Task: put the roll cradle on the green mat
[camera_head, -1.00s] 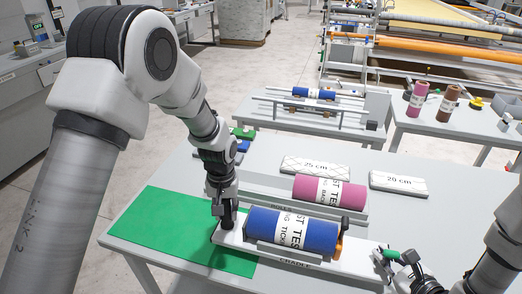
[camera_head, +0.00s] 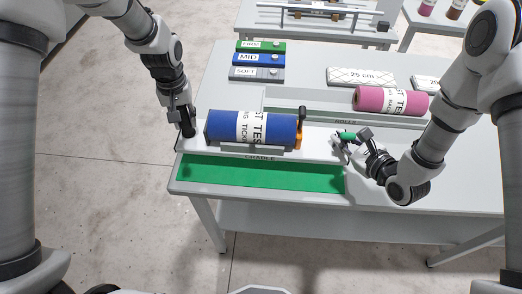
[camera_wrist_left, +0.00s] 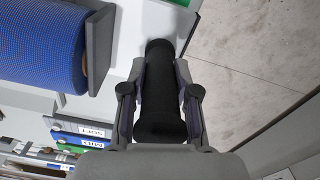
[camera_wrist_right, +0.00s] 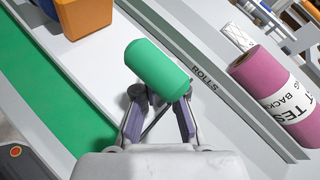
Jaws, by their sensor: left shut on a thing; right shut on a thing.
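The roll cradle (camera_head: 318,146) is a long white board bearing a blue roll (camera_head: 222,127) with a white label band. It spans above the back part of the green mat (camera_head: 262,176), whose front strip shows; I cannot tell whether it touches the mat. My left gripper (camera_head: 187,128) is shut on the cradle's black handle (camera_wrist_left: 160,92) at its left end. My right gripper (camera_head: 347,140) is shut on the green handle (camera_wrist_right: 157,70) at its right end. The mat also shows in the right wrist view (camera_wrist_right: 40,100). The mat's back part is hidden under the cradle.
Behind the cradle is a grey tray marked ROLLS (camera_head: 395,119) with a pink roll (camera_head: 375,98). Colored blocks (camera_head: 260,59) and a white 25 cm block (camera_head: 360,76) lie at the back. An orange piece (camera_head: 298,134) stands at the blue roll's right end.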

